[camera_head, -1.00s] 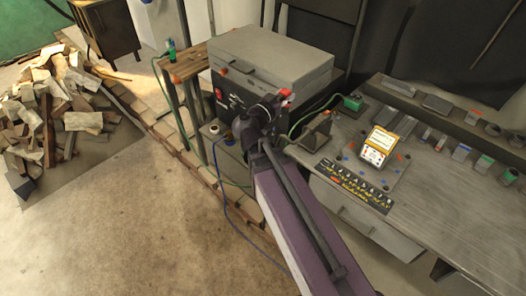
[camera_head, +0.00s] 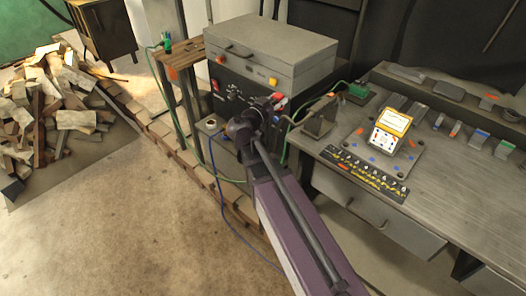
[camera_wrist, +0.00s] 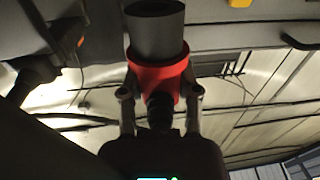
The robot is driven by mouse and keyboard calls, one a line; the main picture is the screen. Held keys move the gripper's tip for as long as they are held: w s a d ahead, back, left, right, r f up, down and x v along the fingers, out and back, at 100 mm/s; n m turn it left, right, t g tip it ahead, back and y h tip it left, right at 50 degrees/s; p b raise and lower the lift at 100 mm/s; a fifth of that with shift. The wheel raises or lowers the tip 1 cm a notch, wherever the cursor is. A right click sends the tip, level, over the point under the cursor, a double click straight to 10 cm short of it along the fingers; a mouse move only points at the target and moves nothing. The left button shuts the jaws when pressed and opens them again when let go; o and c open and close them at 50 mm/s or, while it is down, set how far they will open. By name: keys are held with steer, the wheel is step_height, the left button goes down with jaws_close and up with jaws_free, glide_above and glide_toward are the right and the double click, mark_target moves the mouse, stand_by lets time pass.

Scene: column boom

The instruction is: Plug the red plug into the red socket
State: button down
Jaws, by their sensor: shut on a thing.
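My gripper (camera_head: 277,108) is shut on the red plug, in front of the grey machine's dark front panel. In the wrist view the red plug (camera_wrist: 158,75) has a red collar between my two fingers, and a dark grey cylinder extends from it toward the top edge. In the head view only a small red part of the plug (camera_head: 279,98) shows beside my gripper. I cannot make out the socket in the head view.
The grey machine (camera_head: 275,55) has a yellow part (camera_head: 273,82) and a red switch (camera_head: 216,85) on its panel. A workbench (camera_head: 450,190) with a yellow meter (camera_head: 391,127) stands right. A wooden stand (camera_head: 185,55) is left.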

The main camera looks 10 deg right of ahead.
steer(key=w+f+b, duration=0.3)
steer(key=f+b, duration=0.6)
steer(key=w+a+f+b, duration=0.1)
steer(key=w+f+b, duration=0.3)
steer(key=f+b, duration=0.5)
steer(key=w+a+f+b, duration=0.1)
steer(key=w+f+b, duration=0.3)
steer(key=f+b, duration=0.6)
steer(key=shift+f, duration=0.65)
steer(key=shift+a, duration=0.1)
steer(key=shift+f, duration=0.1)
steer(key=shift+f+b, duration=2.8)
steer(key=shift+b, duration=0.15)
steer(key=shift+f+b, duration=0.55)
steer(key=c, duration=0.6)
jaws_free()
steer(key=shift+a, duration=0.1)
steer(key=v, duration=1)
steer(key=shift+s+a, duration=0.25)
steer(key=shift+a, duration=0.05)
